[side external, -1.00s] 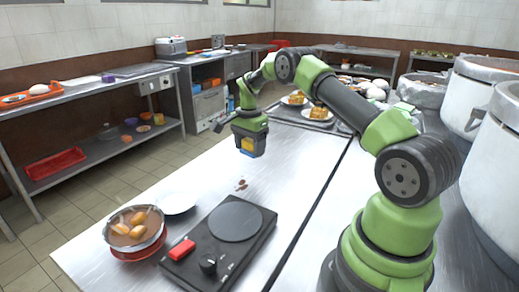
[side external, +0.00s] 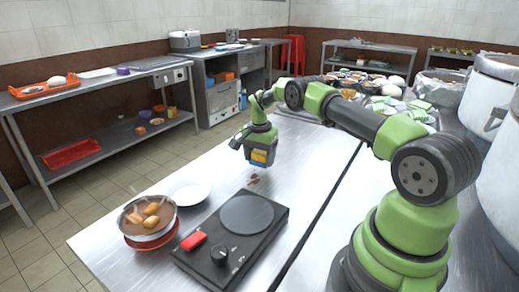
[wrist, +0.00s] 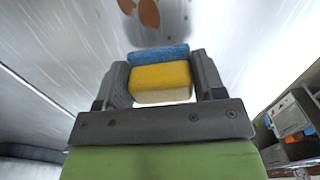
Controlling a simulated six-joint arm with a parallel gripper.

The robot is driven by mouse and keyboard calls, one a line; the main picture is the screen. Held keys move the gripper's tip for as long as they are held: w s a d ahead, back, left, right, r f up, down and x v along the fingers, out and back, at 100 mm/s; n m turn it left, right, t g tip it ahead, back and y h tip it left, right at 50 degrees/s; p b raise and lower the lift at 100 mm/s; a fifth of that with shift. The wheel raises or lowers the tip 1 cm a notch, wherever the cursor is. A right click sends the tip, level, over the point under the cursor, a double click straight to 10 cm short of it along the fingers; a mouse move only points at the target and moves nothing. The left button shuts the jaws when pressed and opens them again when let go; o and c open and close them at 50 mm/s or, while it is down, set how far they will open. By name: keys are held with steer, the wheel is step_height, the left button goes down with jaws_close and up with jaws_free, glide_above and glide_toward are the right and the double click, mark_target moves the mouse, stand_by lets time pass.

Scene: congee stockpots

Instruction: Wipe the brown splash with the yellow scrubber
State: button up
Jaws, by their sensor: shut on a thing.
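The yellow scrubber (side external: 259,157), with a blue layer on its far side, is gripped between the two fingers of my gripper (side external: 260,150). It also shows in the wrist view (wrist: 160,82), with a finger on each side. The brown splash (side external: 254,181) is a small patch on the steel table, just below the scrubber in the side view. In the wrist view the splash (wrist: 148,13) shows as brown spots at the top edge, beyond the blue layer. The scrubber appears to hang a little above the table, apart from the splash.
A black hot plate (side external: 247,213) with a red switch stands in front of the splash. A white plate (side external: 188,192) and a pot of brown food (side external: 149,217) stand to its left. Bare steel table (side external: 310,165) lies right of the splash.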

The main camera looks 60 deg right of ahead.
steer(key=shift+f, duration=0.5)
steer(key=shift+a+f, duration=0.5)
steer(key=shift+f, duration=0.15)
steer(key=shift+c, duration=0.2)
steer(key=shift+a, duration=4.15)
steer(key=shift+d, duration=4.75)
steer(key=shift+s, duration=0.4)
steer(key=shift+a, duration=5.15)
steer(key=shift+d, duration=5)
steer(key=shift+d+r, duration=0.1)
steer(key=shift+r, duration=4.05)
